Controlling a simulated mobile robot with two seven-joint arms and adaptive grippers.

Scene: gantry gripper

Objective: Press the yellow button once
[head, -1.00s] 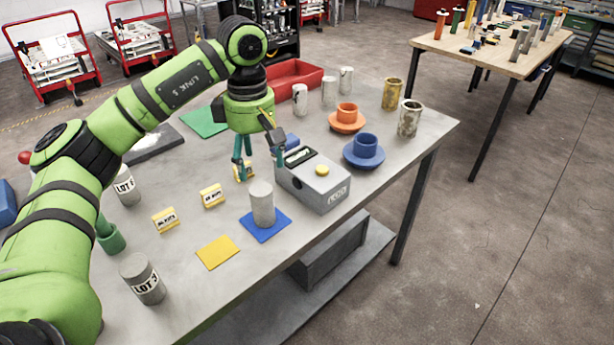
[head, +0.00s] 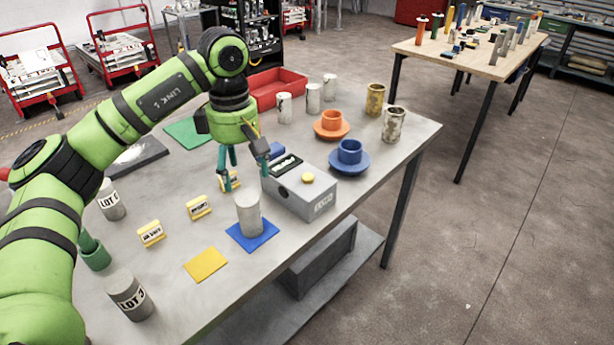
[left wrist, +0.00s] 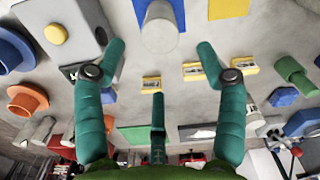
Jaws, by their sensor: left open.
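The yellow button (head: 308,178) is a round cap on top of a grey box (head: 318,205). In the left wrist view the button (left wrist: 55,33) is at the upper left, left of the fingers and clear of them. My left gripper (head: 244,180) has green fingers that point down, spread and empty. It hangs just left of the box in the head view, near its left end and apart from the button. The fingers also show in the left wrist view (left wrist: 160,62). Whether a fingertip touches the box's left end I cannot tell. My right gripper is not in view.
A grey cylinder (head: 248,213) stands on a blue square (head: 252,236) in front of the gripper. Small yellow label blocks (head: 199,207) lie to the left. A blue cup and saucer (head: 350,160) and an orange one (head: 331,125) stand behind the box. A yellow square (head: 206,264) lies in front.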

